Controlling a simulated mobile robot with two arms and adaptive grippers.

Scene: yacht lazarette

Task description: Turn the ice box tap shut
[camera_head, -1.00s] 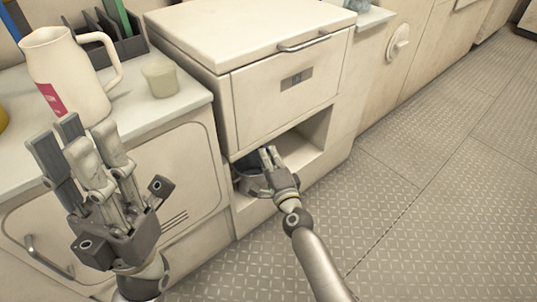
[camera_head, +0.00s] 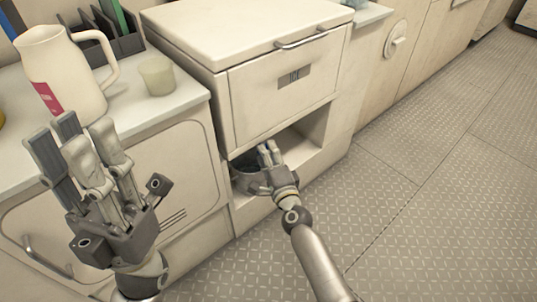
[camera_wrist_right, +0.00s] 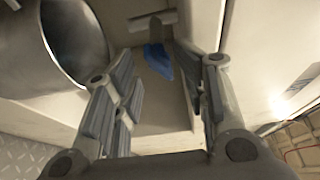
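The ice box (camera_head: 285,85) is a cream cabinet with a lid, a front handle and a small label, in the middle of the head view. The tap's blue lever (camera_wrist_right: 158,62) shows in the right wrist view, close to a grey metal spout or bar (camera_wrist_right: 152,20). A little blue also shows by the right fingertips in the head view. My right gripper (camera_head: 268,152) reaches into the recess under the ice box. In the wrist view its fingers (camera_wrist_right: 160,95) are open, with the blue lever ahead between them. My left gripper (camera_head: 100,165) is open and empty above the left counter.
A grey metal bucket (camera_wrist_right: 75,40) stands in the recess, close to the right fingers; it also shows in the head view (camera_head: 243,182). A cream jug (camera_head: 62,75), a small pale cup (camera_head: 157,76) and a dark rack (camera_head: 122,45) stand on the left counter. The patterned floor at right is clear.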

